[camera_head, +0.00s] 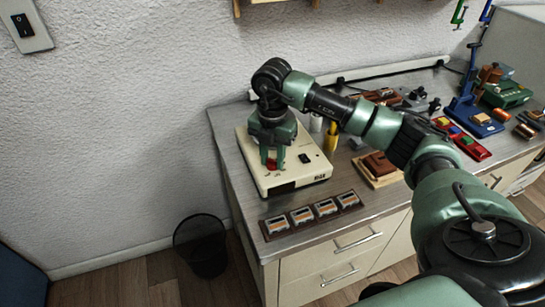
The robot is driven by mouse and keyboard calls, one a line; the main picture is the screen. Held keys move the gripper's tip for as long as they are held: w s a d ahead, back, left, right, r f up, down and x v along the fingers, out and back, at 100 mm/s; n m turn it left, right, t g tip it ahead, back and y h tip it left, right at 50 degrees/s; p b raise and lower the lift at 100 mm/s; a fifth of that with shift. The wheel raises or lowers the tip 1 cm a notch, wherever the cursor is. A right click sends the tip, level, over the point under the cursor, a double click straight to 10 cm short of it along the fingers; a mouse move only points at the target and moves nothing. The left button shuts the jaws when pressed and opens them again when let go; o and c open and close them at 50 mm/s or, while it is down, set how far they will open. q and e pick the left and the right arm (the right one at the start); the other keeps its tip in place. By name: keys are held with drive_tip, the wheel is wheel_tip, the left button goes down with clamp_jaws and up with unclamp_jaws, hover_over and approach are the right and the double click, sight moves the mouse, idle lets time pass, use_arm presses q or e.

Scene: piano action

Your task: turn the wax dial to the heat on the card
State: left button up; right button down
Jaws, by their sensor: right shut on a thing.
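The cream wax heater box (300,173) sits at the left end of the grey counter. My right gripper (271,165) points down over its top and is shut on a small red part (271,165), which seems to be the wax dial. The fingers hide most of the dial, and its setting cannot be read. A black switch (304,158) shows on the box, right of the gripper. A dark strip holding several small cards (329,207) lies along the counter's front edge. The writing on them is too small to read. My left gripper is out of view.
A wooden block on a board (378,167) and a yellow bottle (331,138) stand right of the box. Blue and red tools (466,112) crowd the counter's right end. A black waste bin (201,246) stands on the floor at left.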

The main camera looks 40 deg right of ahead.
sight(273, 160)
drive_tip(key=shift+w+d+r, duration=0.1)
drive_tip(key=shift+w+r, duration=0.05)
drive_tip(key=c, duration=1.1)
unclamp_jaws()
drive_tip(key=shift+o, duration=0.2)
wheel_tip(273, 160, up, 8)
drive_tip(key=shift+f+b, duration=0.15)
drive_tip(key=shift+b, duration=0.55)
